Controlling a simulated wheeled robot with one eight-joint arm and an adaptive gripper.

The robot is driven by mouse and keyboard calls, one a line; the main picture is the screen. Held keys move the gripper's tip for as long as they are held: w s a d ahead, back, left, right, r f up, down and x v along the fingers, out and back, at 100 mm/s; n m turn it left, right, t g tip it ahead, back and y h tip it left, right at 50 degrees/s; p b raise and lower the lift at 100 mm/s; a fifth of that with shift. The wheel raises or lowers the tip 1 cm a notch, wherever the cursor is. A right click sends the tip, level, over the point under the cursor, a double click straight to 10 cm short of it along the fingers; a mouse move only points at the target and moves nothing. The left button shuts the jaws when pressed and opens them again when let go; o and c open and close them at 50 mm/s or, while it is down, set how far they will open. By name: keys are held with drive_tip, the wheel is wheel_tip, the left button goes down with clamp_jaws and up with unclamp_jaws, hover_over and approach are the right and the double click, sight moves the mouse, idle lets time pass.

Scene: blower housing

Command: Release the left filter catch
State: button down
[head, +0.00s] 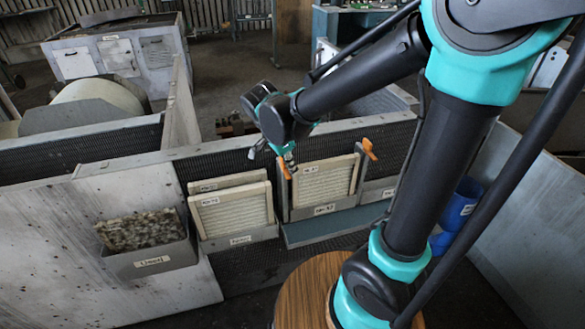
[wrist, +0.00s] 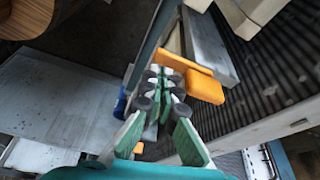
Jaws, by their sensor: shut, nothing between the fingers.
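The left filter catch (head: 284,168) is an orange lever on the left post of the frame around a pale pleated filter (head: 325,182). My gripper (head: 287,156) is at this catch, pointing down, and partly covers it. In the wrist view an orange catch (wrist: 204,86) lies just beyond and right of my shut fingers (wrist: 162,78). The fingers hold nothing. They overlap the orange part in the picture; I cannot tell whether they touch it. The right catch (head: 369,148) is also orange and stands tilted upward at the frame's right top corner.
Two pale filters (head: 232,208) stand in a labelled holder left of the frame. A grey bin (head: 152,260) with a dirty filter hangs further left. A teal ledge (head: 325,228) juts out below the frame. A blue bin (head: 465,200) is at the right, behind my arm.

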drive_tip(key=shift+a+r, duration=0.1)
drive_tip(key=v, duration=1.1)
drive_tip(key=shift+r, duration=0.4)
drive_tip(key=s+d+f+n+t+y, duration=0.1)
drive_tip(key=s+d+f+n, duration=0.2)
drive_tip(key=d+f+n, duration=0.3)
drive_tip(key=s+d+f+n+t+y, duration=0.1)
drive_tip(key=d+f+n, duration=0.5)
drive_tip(key=d+f, duration=0.6)
drive_tip(key=shift+s+d+f+y, duration=0.25)
drive_tip(key=shift+s+d+y, duration=0.45)
drive_tip(key=shift+s+d, duration=0.3)
